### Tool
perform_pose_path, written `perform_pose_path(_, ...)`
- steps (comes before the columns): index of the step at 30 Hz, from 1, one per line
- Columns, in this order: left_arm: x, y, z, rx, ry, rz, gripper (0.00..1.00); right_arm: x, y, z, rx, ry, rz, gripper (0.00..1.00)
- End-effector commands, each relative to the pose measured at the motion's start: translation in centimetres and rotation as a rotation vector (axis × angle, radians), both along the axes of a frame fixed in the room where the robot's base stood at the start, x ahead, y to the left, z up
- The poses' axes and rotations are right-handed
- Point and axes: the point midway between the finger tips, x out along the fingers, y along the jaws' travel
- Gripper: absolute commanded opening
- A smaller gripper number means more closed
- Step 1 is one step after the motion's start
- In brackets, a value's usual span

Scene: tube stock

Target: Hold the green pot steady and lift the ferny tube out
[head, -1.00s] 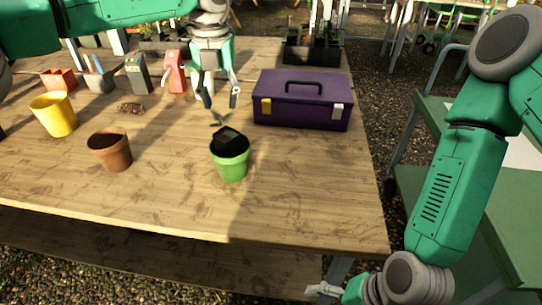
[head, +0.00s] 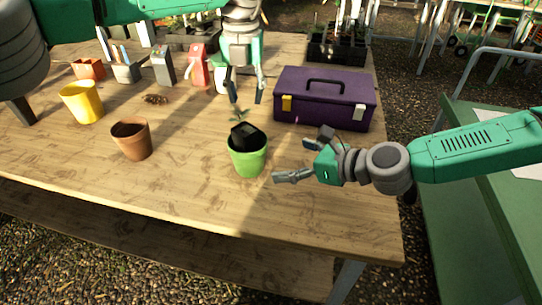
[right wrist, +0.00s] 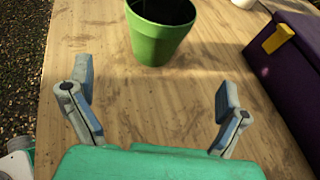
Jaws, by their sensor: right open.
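The green pot (head: 248,162) stands upright on the wooden table, with a black tube (head: 247,135) tilted in its mouth and small leaves (head: 238,115) showing at the tube's far side. My left gripper (head: 246,97) points down just above and behind the leaves, fingers apart and empty. My right gripper (head: 293,158) is open to the right of the pot, fingers pointing at it without touching. In the right wrist view the green pot (right wrist: 158,38) lies ahead, beyond the two spread fingers (right wrist: 158,98). Its inside looks dark there, and the leaves do not show.
A purple toolbox (head: 345,98) stands behind my right gripper. A terracotta pot (head: 131,140) and a yellow pot (head: 82,102) stand to the left. The table front before the green pot is clear.

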Motion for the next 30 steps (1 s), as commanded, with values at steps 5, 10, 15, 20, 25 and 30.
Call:
perform_pose_path(5,0.1,0.5,0.0,-0.005,0.000,0.002,0.34,1.7,2.9,-1.3,-0.007,-0.001,0.005,0.97)
perform_pose_path(10,0.1,0.6,0.1,-0.006,0.000,0.002,0.34,3.6,5.5,-2.6,-0.009,-0.001,0.006,0.97)
perform_pose_path(15,0.0,0.1,0.0,-0.001,-0.001,0.001,0.34,5.4,7.2,-3.7,-0.003,-0.002,0.003,0.97)
perform_pose_path(20,0.0,-0.1,0.0,0.002,-0.001,0.001,0.34,6.5,8.4,-4.4,-0.001,-0.001,0.004,0.97)
perform_pose_path(25,0.0,0.0,0.0,0.000,-0.001,0.001,0.34,7.0,9.1,-4.8,-0.002,-0.001,0.004,0.97)
perform_pose_path(30,0.0,0.3,0.1,-0.002,-0.001,0.002,0.34,7.1,9.4,-4.8,-0.005,-0.001,0.003,0.97)
